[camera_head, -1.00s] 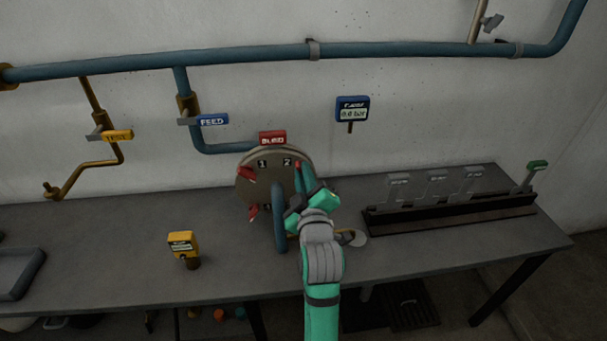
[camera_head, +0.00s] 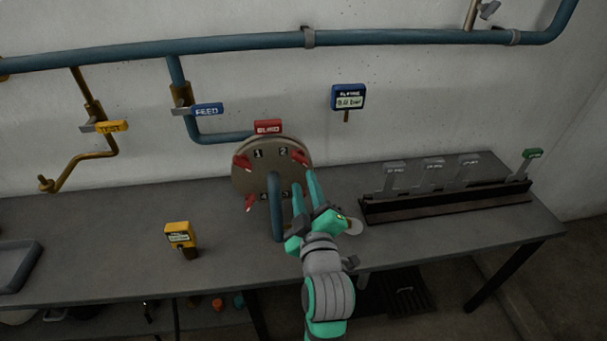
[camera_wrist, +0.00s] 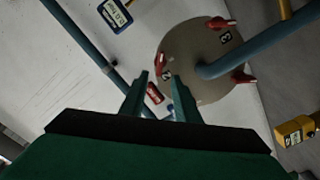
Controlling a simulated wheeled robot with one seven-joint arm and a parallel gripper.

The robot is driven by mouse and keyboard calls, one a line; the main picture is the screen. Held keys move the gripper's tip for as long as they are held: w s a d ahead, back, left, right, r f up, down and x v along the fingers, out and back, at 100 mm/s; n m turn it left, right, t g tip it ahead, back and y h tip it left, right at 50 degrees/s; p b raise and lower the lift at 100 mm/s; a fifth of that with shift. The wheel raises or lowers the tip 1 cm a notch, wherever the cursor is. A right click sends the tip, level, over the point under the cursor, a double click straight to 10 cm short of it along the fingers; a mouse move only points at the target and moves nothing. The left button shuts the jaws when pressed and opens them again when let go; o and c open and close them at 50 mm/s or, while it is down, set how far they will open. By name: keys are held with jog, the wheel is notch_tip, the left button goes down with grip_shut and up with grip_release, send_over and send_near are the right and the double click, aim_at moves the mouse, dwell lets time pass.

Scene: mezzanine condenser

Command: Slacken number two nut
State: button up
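A round grey-brown cover plate (camera_head: 263,180) stands upright on the bench, with red nuts or tabs around its rim and number labels. The number two nut (camera_head: 300,157) is red and sits at the plate's upper right, beside the label 2 (camera_head: 283,152). My gripper (camera_head: 304,179) is below and in front of it, its teal fingers pointing up toward it, with a visible gap in the picture. In the wrist view my gripper (camera_wrist: 158,77) has its two fingers apart with nothing held between them. The plate's lower right is hidden by my gripper.
A blue pipe (camera_head: 276,205) rises in front of the plate. A red label (camera_head: 268,127) is above it. A dark rack with grey levers (camera_head: 445,203) stands at right. A blue gauge (camera_head: 348,97) is on the wall.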

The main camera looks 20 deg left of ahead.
jog(key=shift+v, duration=1.1)
jog(key=s+d+f+m+t+h, duration=0.1)
jog(key=s+d+f+m+h, duration=0.2)
jog(key=s+d+f+m, duration=0.5)
jog(key=s+d+f+m+h, duration=0.3)
jog(key=s+f+h, duration=0.1)
jog(key=f, duration=0.7)
jog(key=s+d+f+m+h, duration=0.1)
jog(key=s+d, duration=0.1)
jog(key=s, duration=0.5)
jog(key=s+d+f+m, duration=0.2)
jog(key=s+d, duration=0.1)
jog(key=s, duration=0.4)
jog(key=s+d+f+m+h, duration=0.1)
jog(key=s+d+f, duration=0.1)
jog(key=s, duration=0.6)
jog(key=shift+d+f+m+g+h, duration=0.3)
jog(key=shift+d+g, duration=0.1)
jog(key=shift+d, duration=0.25)
jog(key=shift+s, duration=0.1)
